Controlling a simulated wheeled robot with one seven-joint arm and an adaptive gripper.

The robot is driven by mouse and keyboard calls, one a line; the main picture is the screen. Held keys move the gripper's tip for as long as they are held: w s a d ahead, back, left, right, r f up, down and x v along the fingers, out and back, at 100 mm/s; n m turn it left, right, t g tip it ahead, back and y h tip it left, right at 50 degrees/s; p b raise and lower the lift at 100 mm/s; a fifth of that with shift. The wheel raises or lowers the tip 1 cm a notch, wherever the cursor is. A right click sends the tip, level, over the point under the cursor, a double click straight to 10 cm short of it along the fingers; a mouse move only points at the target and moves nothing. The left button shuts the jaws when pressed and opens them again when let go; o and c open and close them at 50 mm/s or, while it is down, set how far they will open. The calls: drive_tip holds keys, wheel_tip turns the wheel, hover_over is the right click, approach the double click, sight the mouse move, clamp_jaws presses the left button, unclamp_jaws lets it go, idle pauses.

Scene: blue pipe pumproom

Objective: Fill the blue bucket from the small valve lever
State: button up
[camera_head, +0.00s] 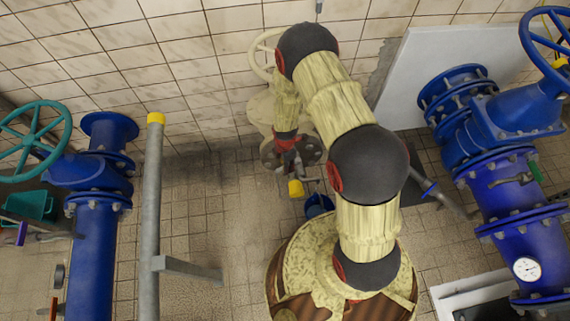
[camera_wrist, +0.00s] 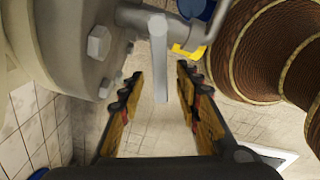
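The small valve lever (camera_wrist: 158,55) is a pale grey bar in the wrist view. It points down between my fingers, with a gap on each side. My gripper (camera_wrist: 158,82) is open around it. In the head view my gripper (camera_head: 291,158) is at the flanged pipe by the tiled wall, and I cannot make out the lever there. The blue bucket (camera_head: 318,206) is on the floor just below and right of my gripper, partly hidden. A blue patch at the top of the wrist view may be the bucket.
A bolted grey flange (camera_wrist: 92,45) stands close left of my fingers. A yellow part (camera_head: 295,188) hangs near the bucket. Blue pipework (camera_head: 510,190) stands right, and another blue pipe (camera_head: 93,250) left beside a grey post (camera_head: 151,210). Floor between post and bucket is clear.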

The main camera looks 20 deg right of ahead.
wheel_tip(320, 180, up, 12)
idle(0.6)
drive_tip(key=shift+f, duration=0.1)
